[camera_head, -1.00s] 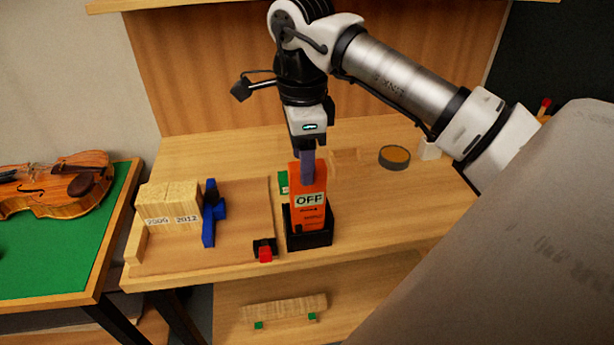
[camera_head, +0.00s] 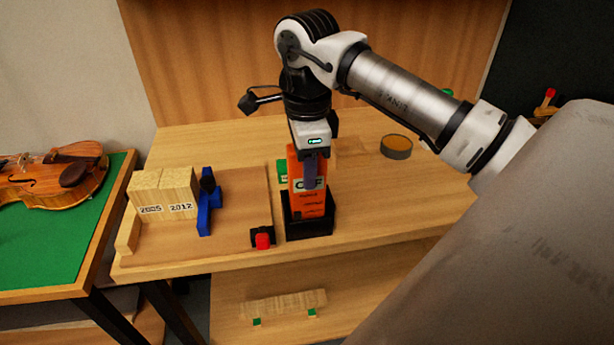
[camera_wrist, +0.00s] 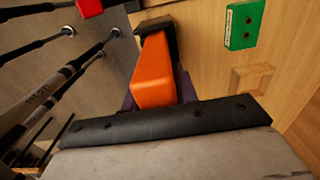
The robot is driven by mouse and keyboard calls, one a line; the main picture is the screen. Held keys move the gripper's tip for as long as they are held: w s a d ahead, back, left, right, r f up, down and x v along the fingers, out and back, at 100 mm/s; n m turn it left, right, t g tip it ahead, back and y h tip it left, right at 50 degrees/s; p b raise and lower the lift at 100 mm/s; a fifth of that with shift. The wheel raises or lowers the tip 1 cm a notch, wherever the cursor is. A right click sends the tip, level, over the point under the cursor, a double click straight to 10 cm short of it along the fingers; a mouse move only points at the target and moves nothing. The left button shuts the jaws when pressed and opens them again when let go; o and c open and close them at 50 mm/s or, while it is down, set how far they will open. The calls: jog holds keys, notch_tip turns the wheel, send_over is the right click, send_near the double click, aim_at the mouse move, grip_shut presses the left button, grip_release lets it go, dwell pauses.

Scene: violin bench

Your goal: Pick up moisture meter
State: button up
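The moisture meter is an orange upright device (camera_head: 308,205) with a display whose "OFF" text is now partly covered. It stands in a black holder (camera_head: 309,228) on the bench. My gripper (camera_head: 309,175) points down over the meter's upper part, with one purple finger in front of the display. In the wrist view the orange meter (camera_wrist: 153,75) lies between the two dark purple fingers (camera_wrist: 158,95), one on each side, close to it. The fingers look open around it; whether they touch it is hard to tell. The black holder (camera_wrist: 155,24) also shows there.
Left of the holder are a tray (camera_head: 160,249) with labelled wood blocks (camera_head: 163,190), a blue clamp-like tool (camera_head: 205,214) and a red-and-black item (camera_head: 262,239). A green item (camera_head: 282,172) lies close behind the meter. A round tin (camera_head: 396,147) stands right. The bench's right front is clear.

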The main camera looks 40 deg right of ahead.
grip_shut()
jog(key=shift+r, duration=0.15)
